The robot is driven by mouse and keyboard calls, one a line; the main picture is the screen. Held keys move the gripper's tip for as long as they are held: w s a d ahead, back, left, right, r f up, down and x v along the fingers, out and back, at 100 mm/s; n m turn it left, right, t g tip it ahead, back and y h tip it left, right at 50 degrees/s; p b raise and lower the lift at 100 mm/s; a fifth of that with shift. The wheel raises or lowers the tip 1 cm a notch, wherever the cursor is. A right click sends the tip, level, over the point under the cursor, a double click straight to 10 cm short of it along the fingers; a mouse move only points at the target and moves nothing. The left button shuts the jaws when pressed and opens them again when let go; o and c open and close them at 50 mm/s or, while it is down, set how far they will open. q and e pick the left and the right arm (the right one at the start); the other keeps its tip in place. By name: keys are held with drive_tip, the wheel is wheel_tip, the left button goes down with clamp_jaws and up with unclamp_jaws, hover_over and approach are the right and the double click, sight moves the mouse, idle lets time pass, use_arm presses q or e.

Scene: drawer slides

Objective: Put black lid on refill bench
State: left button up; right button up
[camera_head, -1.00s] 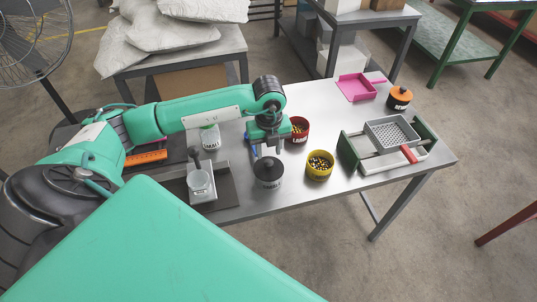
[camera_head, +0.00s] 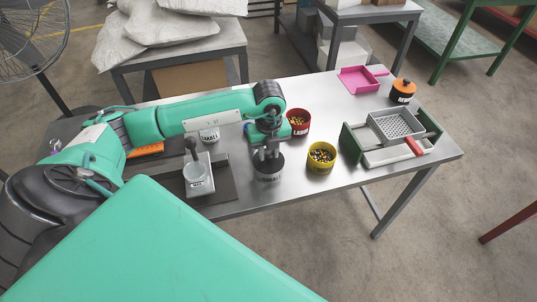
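The black lid (camera_head: 269,164) sits on a dark labelled canister at the front middle of the metal bench (camera_head: 330,196). My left gripper (camera_head: 268,154) points down right over this lid, with its fingers at the lid's knob. The fingers hide the knob, and I cannot tell whether they are closed on it. My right gripper is out of view.
A red cup (camera_head: 299,122) and a yellow cup (camera_head: 321,157) with small parts stand close to the right of the canister. A small scale-like device (camera_head: 198,178) stands to the left. A grey sieve (camera_head: 395,126), a pink tray (camera_head: 358,80) and an orange-lidded jar (camera_head: 402,91) are farther right.

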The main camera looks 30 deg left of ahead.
use_arm(q)
drive_tip(key=shift+c, duration=0.3)
clamp_jaws()
drive_tip(key=shift+r, duration=0.2)
drive_tip(key=shift+r+p, duration=0.45)
drive_tip(key=shift+r, duration=0.15)
drive_tip(key=shift+r+p, duration=0.35)
drive_tip(key=shift+r, duration=0.25)
wheel_tip(320, 180, up, 6)
drive_tip(key=p, duration=0.3)
drive_tip(key=shift+r, duration=0.15)
